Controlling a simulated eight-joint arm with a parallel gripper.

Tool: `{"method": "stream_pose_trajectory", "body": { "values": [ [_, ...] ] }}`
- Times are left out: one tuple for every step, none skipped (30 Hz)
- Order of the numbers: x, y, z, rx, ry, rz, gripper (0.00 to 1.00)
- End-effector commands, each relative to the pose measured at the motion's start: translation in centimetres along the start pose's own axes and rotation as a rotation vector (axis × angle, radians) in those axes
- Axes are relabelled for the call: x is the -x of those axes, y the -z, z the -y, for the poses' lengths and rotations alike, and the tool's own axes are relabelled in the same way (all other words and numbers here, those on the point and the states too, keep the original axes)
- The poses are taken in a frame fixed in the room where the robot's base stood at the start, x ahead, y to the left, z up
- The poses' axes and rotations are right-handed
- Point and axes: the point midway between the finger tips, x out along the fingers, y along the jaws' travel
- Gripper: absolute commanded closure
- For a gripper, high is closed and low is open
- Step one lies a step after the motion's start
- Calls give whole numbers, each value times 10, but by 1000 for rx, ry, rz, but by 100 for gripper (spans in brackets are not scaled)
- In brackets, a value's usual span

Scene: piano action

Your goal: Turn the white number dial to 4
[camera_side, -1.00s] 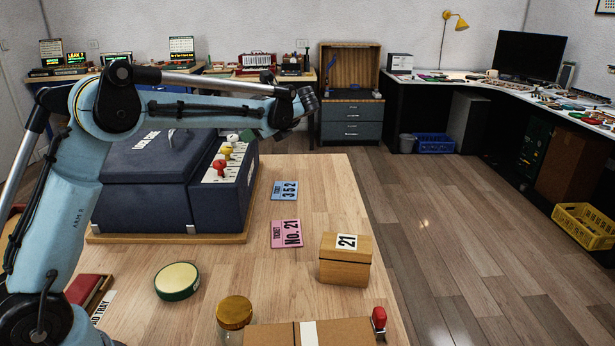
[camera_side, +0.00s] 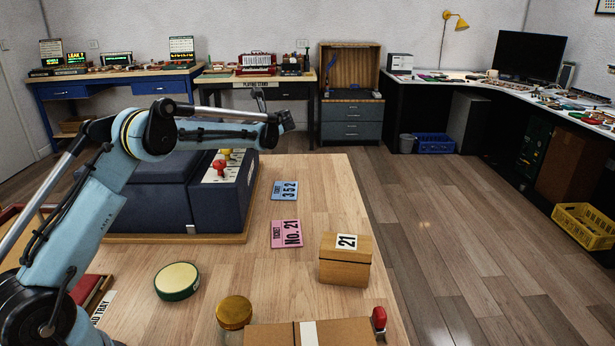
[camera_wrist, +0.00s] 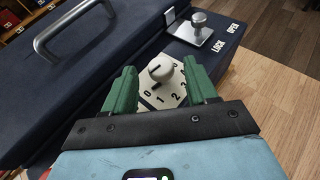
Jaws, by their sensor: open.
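The white number dial (camera_wrist: 160,70) sits on a pale plate (camera_wrist: 150,99) printed with black numbers, among them 0, 1 and 2. My gripper (camera_wrist: 160,68) is open, with one green finger on each side of the dial. I cannot tell whether the fingers touch it. The dial carries a small dark mark, but which number it points to is unclear. The dark blue case (camera_side: 150,212) holds the dial panel. In the side view a red knob (camera_side: 219,166) and a yellow knob (camera_side: 225,153) show on the panel. My forearm hides the white dial and my gripper there.
A silver knob (camera_wrist: 199,20) on a metal plate stands beyond the dial, near LOCK and OPEN labels. The lid handle (camera_wrist: 72,22) rises at the left. Tickets, a wooden box (camera_side: 345,265) and a round tin (camera_side: 177,281) lie away from the dial.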

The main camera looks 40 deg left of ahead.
Motion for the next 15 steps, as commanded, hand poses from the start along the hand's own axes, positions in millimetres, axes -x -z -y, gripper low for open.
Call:
{"method": "stream_pose_trajectory", "body": {
  "values": [
    [-7,0,0,0,-1,0,43],
    [-10,0,0,0,-1,0,43],
    [-13,0,0,0,-2,0,43],
    [-15,0,0,0,-1,0,43],
    [-16,0,0,0,-1,0,43],
    [-18,0,0,0,0,0,43],
    [-18,0,0,0,1,0,43],
    [-19,0,0,0,1,0,43],
    [-19,0,0,0,1,0,43],
    [-20,0,0,0,1,0,43],
    [-20,0,0,0,1,0,43],
    [-20,0,0,0,1,0,43],
    [-20,0,0,0,1,0,43],
    [-19,0,0,0,1,0,43],
    [-19,0,0,0,1,0,43]
  ]
}}
